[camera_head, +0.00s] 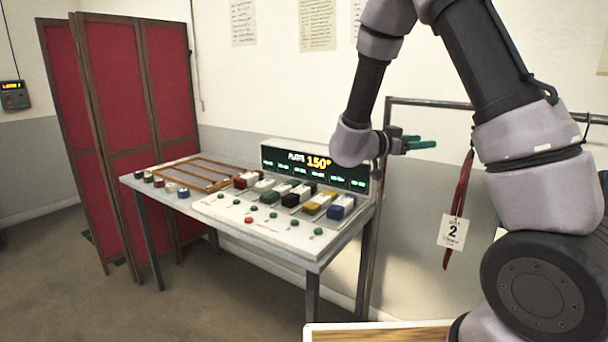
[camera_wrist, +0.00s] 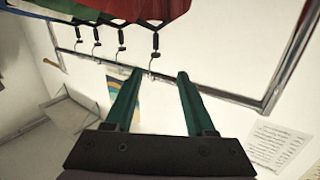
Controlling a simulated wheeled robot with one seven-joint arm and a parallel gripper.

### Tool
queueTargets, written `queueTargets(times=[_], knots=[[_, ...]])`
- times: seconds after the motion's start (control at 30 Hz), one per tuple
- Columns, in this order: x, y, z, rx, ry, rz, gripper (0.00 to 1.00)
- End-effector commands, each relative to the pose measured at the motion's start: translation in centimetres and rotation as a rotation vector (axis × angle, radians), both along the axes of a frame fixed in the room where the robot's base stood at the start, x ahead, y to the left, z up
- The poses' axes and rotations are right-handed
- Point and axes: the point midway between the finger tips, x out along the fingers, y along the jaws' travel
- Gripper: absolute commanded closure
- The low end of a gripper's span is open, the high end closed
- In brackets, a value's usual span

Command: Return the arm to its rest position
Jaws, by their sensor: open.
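A red folding screen (camera_head: 120,120) stands left. A rail (camera_head: 440,103) and a red garment (camera_head: 459,190) tagged 2 are right. Floor is clear front left.

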Motion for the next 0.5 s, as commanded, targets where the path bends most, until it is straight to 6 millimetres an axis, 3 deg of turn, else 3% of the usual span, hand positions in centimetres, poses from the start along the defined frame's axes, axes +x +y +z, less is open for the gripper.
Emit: queueTargets(times=[0.27,0.5], knots=[[1.5,-0.3,1.0,0.150,-0.073,0.088,0.45],[3.5,-0.1,3.0,0.362,-0.161,0.240,0.45]])
